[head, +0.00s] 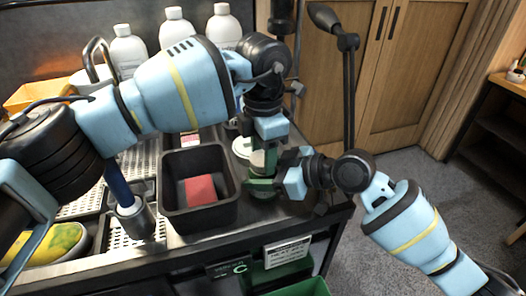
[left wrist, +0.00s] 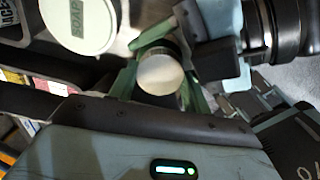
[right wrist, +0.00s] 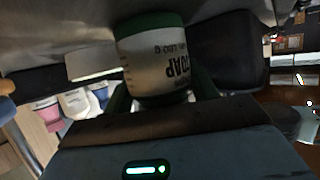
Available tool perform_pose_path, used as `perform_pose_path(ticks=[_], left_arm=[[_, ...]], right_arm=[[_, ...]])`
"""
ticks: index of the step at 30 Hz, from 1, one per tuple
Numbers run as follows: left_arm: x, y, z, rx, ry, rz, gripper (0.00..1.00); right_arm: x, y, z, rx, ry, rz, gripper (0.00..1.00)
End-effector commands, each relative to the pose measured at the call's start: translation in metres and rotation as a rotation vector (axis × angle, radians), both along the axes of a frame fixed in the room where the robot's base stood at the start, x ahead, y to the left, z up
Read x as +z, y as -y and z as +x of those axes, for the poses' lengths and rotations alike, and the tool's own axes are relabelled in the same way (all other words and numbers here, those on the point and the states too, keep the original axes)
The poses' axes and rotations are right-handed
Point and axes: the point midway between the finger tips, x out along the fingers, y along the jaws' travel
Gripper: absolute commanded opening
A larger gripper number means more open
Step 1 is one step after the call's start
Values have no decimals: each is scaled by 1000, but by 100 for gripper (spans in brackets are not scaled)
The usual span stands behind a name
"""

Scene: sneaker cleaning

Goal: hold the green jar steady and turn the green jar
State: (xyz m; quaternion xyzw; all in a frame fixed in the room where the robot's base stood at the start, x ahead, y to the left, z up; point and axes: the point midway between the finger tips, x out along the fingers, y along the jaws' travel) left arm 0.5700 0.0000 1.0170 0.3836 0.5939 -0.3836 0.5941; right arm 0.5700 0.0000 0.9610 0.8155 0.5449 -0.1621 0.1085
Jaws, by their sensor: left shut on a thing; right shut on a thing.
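The green jar (head: 258,160) stands near the right end of the dark counter, partly hidden by both grippers. In the right wrist view, the jar (right wrist: 155,62) shows a pale body with dark SOAP lettering and a green band at one end. My left gripper (head: 265,146) comes down from above and is shut on the jar's upper part; its round pale top (left wrist: 160,74) shows between green fingers in the left wrist view. My right gripper (head: 266,184) reaches in from the right, low down, and is shut on the jar's body. The exact finger contacts are hidden.
A black bin (head: 170,205) with a red block (head: 201,190) stands left of the jar. A white round lid (left wrist: 90,24) is close beside it. White bottles (head: 223,27) line the back. The counter's right edge is close; open floor (head: 375,185) lies beyond.

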Motion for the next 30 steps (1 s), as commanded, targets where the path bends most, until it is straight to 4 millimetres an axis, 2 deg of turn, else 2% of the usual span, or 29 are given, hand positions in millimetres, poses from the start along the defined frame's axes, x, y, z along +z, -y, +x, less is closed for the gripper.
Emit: perform_pose_path(ticks=[5, 6, 10, 20, 30], left_arm=[[0, 0, 0, -2, 0, 0, 21], [0, 0, 0, -2, 0, 0, 52], [0, 0, 0, -3, 0, 0, 69], [3, 0, 0, -4, 0, -1, 70], [40, 0, 0, -3, 2, -1, 70]], right_arm=[[0, 0, 0, 0, 0, 0, 0], [0, 0, 0, 0, 0, 0, 0], [0, 0, 0, 0, 0, 0, 0], [0, 0, 0, 0, 0, 0, 0], [0, 0, 0, 0, 0, 0, 0]])
